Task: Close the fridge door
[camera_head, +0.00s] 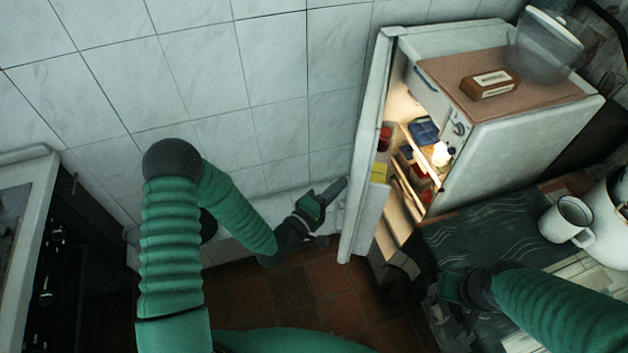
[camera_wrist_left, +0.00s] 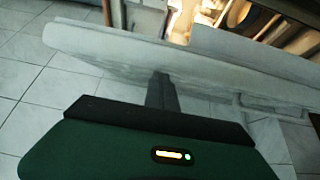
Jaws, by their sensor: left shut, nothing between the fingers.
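The small white fridge (camera_head: 530,140) stands at the right with its interior lit. Its door (camera_head: 369,120) is open, swung out toward the left, with shelf items showing inside. My left gripper (camera_head: 336,190) is shut and empty, at the outer side of the door near its lower half. In the left wrist view, the shut fingers (camera_wrist_left: 161,92) point at the white door panel (camera_wrist_left: 215,85); I cannot tell whether they touch it. My right gripper (camera_head: 455,292) is low in front of the dark table, dim and partly hidden by its own arm.
A brown box (camera_head: 489,85) and a glass bowl (camera_head: 548,42) stand on the fridge top. A white mug (camera_head: 567,220) stands on the dark patterned tabletop (camera_head: 480,237) at the right. A stove (camera_head: 50,240) is at the far left. Tiled floor (camera_head: 300,290) is open between.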

